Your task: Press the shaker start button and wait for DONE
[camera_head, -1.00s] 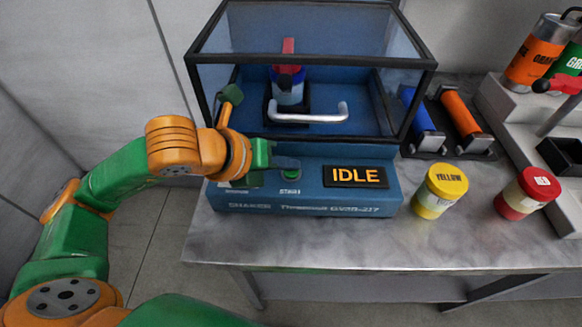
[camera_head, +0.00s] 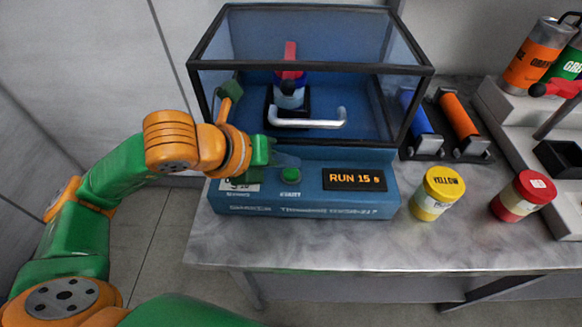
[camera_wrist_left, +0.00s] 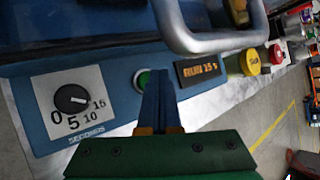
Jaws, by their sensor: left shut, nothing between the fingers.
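The blue shaker (camera_head: 270,205) stands on the table, its clear box closed over a blue-and-white container with a red top (camera_head: 290,90). In the left wrist view the fingers (camera_wrist_left: 155,80) are together beside the button. My right gripper is not in view.
A silver handle (camera_head: 307,120) sticks out at the box front. A dial (camera_wrist_left: 71,98) marked in seconds is left of the button. Yellow (camera_head: 437,195) and red (camera_head: 523,195) jars stand at right. Blue and orange rollers (camera_head: 460,115) are behind them.

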